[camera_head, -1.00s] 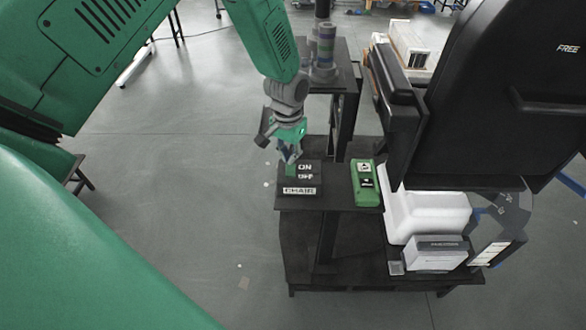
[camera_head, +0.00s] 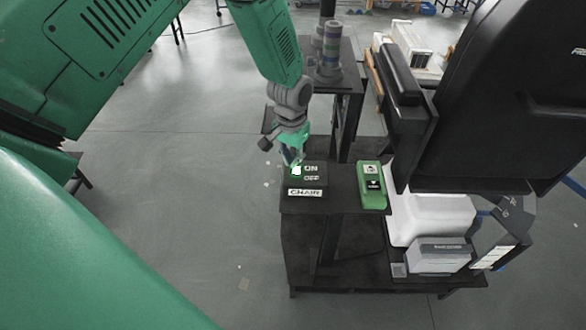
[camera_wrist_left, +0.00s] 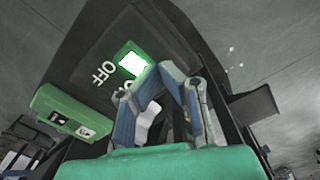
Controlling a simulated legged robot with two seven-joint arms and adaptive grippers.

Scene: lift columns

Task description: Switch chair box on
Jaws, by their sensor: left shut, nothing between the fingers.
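The chair box (camera_head: 297,183) is a dark box with ON, OFF and CHAIR labels on the front corner of a black stand. Its switch (camera_head: 296,170) glows bright white beside the ON label; in the left wrist view the lit switch (camera_wrist_left: 132,64) has a green surround. My left gripper (camera_head: 290,161) is shut and empty, its fingertips right at the far side of the switch. In the left wrist view the fingers (camera_wrist_left: 160,72) meet just beside the lit face; I cannot tell whether they touch it. My right gripper is out of view.
A green control box (camera_head: 371,188) sits to the right of the chair box on the stand (camera_head: 340,203). A black chair (camera_head: 480,120) stands at the right. A column with coloured bands (camera_head: 331,45) stands behind. Open floor lies to the left.

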